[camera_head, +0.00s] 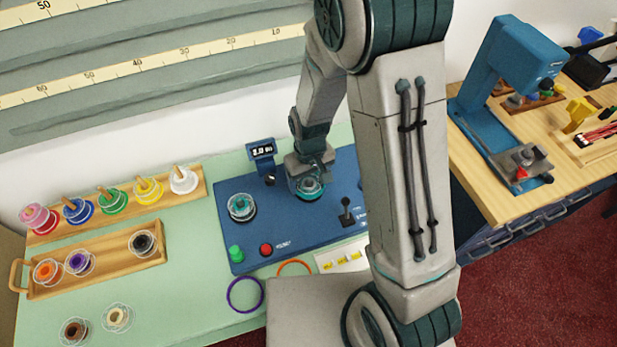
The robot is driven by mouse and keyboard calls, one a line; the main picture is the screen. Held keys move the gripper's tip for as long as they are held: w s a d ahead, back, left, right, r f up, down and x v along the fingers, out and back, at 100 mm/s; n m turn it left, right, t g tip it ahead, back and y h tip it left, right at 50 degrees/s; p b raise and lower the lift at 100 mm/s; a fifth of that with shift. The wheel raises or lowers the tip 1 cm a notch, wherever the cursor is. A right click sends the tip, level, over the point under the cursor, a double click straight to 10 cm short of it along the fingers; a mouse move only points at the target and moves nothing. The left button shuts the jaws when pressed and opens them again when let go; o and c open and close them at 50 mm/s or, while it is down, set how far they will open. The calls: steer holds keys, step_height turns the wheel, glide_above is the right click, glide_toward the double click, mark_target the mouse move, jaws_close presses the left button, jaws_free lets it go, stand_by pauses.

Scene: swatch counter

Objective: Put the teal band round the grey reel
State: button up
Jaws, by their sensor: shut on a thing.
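My gripper (310,180) is low over the right part of the blue machine (290,228). My wrist hides most of its fingers. It is shut, and a little teal with a round, clear-rimmed shape shows at its end, which fits the teal band, though my arm hides its outline. I cannot make out a separate grey reel; the round shape under my gripper may be it. A clear-flanged reel with a teal winding (241,207) sits on the left of the machine, apart from my gripper.
A purple band (245,294) and an orange band (294,268) lie in front of the machine. Coloured reels stand on a wooden rack (120,205) and tray (95,275) at left. A small display (262,150) and a black lever (346,211) rise near my gripper.

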steer(key=shift+f, duration=0.15)
steer(key=o, duration=1)
steer(key=shift+r+p, duration=2.25)
steer(key=shift+r, duration=1.25)
